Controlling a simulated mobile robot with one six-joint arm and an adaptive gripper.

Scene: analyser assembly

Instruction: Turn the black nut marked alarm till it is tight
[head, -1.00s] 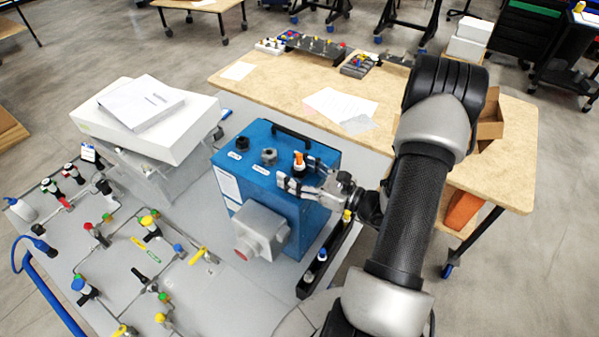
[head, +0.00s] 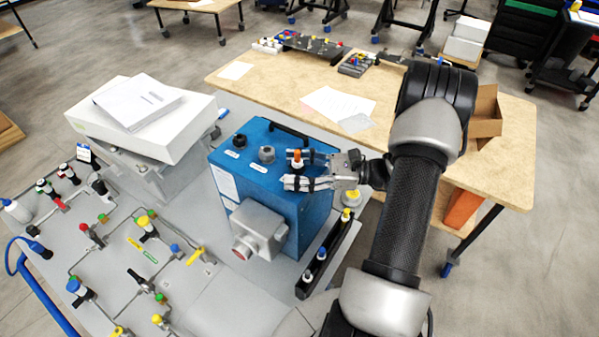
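The blue analyser box (head: 285,205) stands on the grey bench. Small white labels lie by the two left nuts, too small to read, so I cannot tell which is marked alarm. My gripper (head: 290,169) reaches in from the right, its fingers apart, one behind and one in front of the orange-topped fitting. I see no clear contact; the fitting's base is partly hidden.
A grey housing (head: 258,228) juts from the box's front. A black handle (head: 290,133) crosses its back edge. A black rail (head: 325,255) with small fittings lies to the right. A white case (head: 150,140) with papers stands left. Valves and tubing cover the left panel.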

